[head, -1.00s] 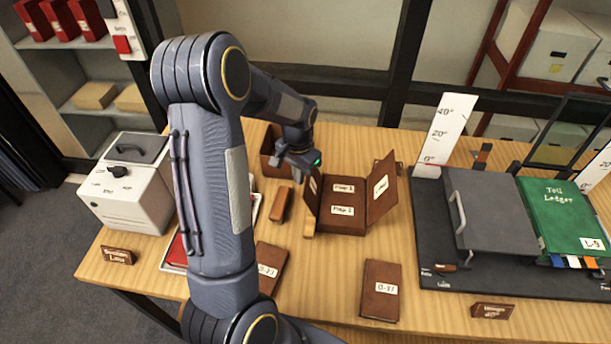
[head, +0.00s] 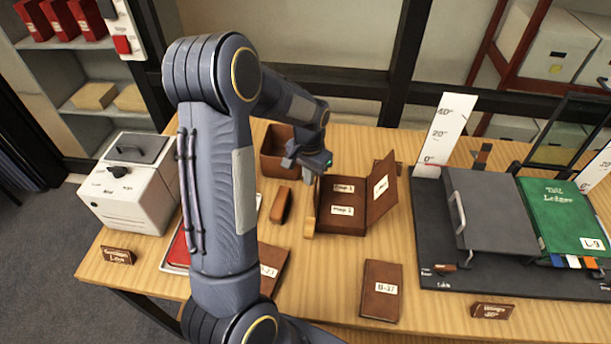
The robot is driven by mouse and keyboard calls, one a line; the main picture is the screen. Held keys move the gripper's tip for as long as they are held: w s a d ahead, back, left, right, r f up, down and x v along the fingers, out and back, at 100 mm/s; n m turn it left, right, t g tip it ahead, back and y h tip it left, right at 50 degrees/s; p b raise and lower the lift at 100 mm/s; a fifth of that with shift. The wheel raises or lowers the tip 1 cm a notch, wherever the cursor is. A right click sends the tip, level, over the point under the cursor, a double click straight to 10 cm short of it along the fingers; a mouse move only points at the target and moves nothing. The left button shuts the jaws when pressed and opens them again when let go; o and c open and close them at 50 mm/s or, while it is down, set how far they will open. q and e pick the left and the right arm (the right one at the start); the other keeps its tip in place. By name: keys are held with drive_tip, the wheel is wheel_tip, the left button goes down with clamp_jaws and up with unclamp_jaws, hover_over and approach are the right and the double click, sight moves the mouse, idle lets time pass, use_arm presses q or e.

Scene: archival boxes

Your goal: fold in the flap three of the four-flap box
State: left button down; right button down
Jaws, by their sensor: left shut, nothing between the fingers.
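The four-flap box (head: 350,222) is brown and stands on the wooden table, right of my left arm. Two white labels, seemingly flap 1 and flap 2, lie flat over its middle. A flap (head: 384,195) with a white label stands up and leans outward on its right side. On the left side another flap (head: 317,205) stands about upright, seen nearly edge-on; its label is not readable. My left gripper (head: 309,181) is shut and empty at the upper outer side of this left flap, close to it or touching; I cannot tell which. My right gripper is out of view.
A brown open bin (head: 274,158) stands behind my gripper. A brown block (head: 281,205) lies left of the box. A brown book (head: 381,291) lies in front. A grey press board (head: 490,215) and green ledger (head: 565,220) are to the right.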

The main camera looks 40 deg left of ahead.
use_arm(q)
drive_tip(key=shift+w+d, duration=0.4)
drive_tip(key=shift+d, duration=0.3)
drive_tip(key=shift+w+d, duration=0.35)
drive_tip(key=shift+d, duration=0.35)
wheel_tip(320, 180, up, 10)
drive_tip(key=s+a+p, duration=0.1)
drive_tip(key=a+p, duration=0.1)
drive_tip(key=p, duration=0.5)
drive_tip(key=shift+s+a, duration=0.25)
drive_tip(key=shift+a, duration=0.15)
drive_tip(key=s+d+r+n+t+h+b, duration=0.1)
drive_tip(key=s+d+r+t+h+b, duration=0.15)
drive_tip(key=s+d+r, duration=0.5)
drive_tip(key=s+d+r+t+h, duration=0.1)
drive_tip(key=s+d+t, duration=0.2)
drive_tip(key=s, duration=1.1)
drive_tip(key=d+b, duration=0.1)
drive_tip(key=d, duration=0.2)
drive_tip(key=shift+d+n, duration=0.2)
drive_tip(key=shift+n, duration=0.2)
